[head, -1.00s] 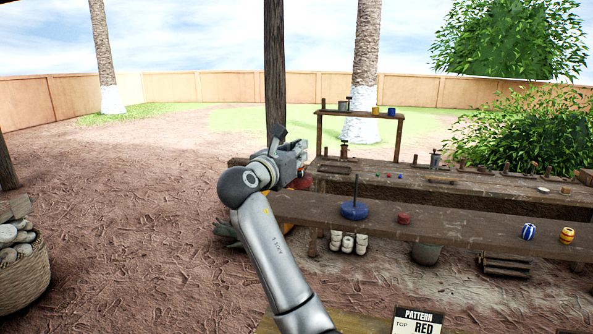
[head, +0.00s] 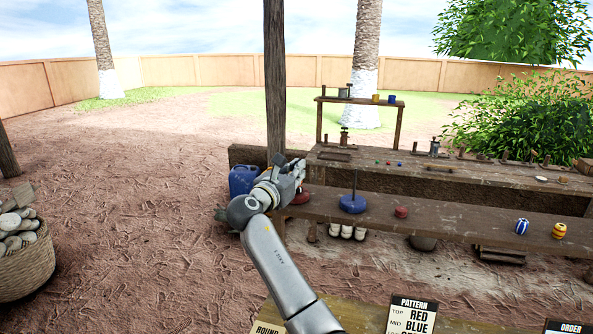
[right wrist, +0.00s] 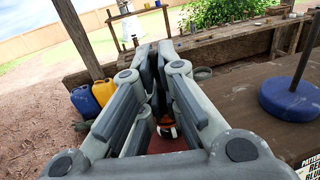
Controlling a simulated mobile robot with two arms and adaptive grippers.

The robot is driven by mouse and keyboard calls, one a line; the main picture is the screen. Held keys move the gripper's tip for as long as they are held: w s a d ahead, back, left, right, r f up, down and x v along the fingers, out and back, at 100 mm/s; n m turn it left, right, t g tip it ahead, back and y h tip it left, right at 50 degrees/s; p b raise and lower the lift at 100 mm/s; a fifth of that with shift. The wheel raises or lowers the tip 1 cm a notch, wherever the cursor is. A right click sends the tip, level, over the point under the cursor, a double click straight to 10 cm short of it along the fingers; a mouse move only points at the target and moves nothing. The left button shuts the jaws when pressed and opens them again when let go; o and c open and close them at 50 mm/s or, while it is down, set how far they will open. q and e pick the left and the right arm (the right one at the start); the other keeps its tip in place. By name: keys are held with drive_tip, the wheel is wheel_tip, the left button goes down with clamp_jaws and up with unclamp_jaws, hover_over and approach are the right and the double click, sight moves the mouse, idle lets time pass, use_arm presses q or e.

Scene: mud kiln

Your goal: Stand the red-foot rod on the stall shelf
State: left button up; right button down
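My right gripper (head: 297,168) is over the left end of the stall's long front shelf (head: 450,223). Its fingers are nearly together in the right wrist view (right wrist: 156,60), shut on the rod, which they mostly hide. The red foot (head: 300,197) shows just below the gripper, and dark red shows under the fingers in the right wrist view (right wrist: 168,145). A small orange and white patch shows between the fingers there. I cannot tell whether the foot touches the shelf. My left gripper is not in view.
A blue-foot rod (head: 353,204) stands upright on the shelf, right of my gripper. A red piece (head: 401,212), a blue striped bead (head: 522,226) and an orange striped bead (head: 559,230) lie farther right. A wooden post (head: 275,80) rises behind my gripper. A pattern sign (head: 411,315) is in front.

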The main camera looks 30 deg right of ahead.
drive_tip(key=c, duration=1.6)
unclamp_jaws()
drive_tip(key=shift+c, duration=0.2)
drive_tip(key=b+v, duration=0.4)
drive_tip(key=v, duration=0.8)
drive_tip(key=shift+s, duration=0.1)
